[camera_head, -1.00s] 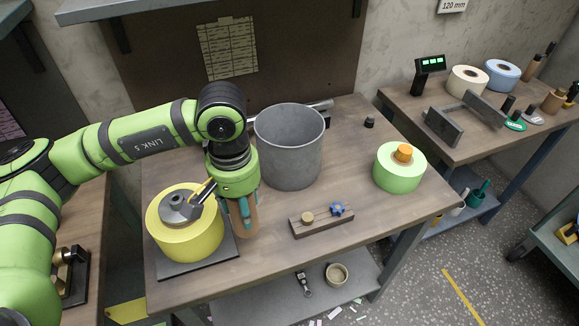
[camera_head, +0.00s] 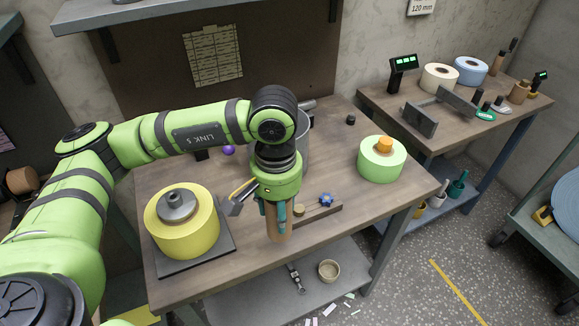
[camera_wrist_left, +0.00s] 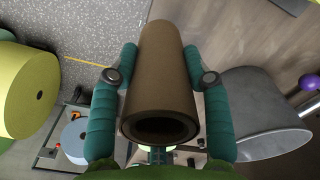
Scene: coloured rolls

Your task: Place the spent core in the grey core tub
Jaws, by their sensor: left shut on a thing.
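My left gripper (camera_head: 278,213) is shut on a brown cardboard core (camera_head: 279,227), held upright near the front edge of the table. The wrist view shows the hollow core (camera_wrist_left: 160,75) between the two teal fingers (camera_wrist_left: 160,95). The grey core tub (camera_head: 303,140) stands behind my arm and wrist, which hide most of it in the head view. In the wrist view the tub (camera_wrist_left: 250,115) is to the right of the core and apart from it. The right gripper is not in view.
A yellow roll (camera_head: 182,232) sits on a dark plate at the left. A green roll (camera_head: 381,162) with an orange plug stands at the right. A wooden block with a blue knob (camera_head: 326,199) lies beside the held core. A purple ball (camera_head: 228,150) is behind.

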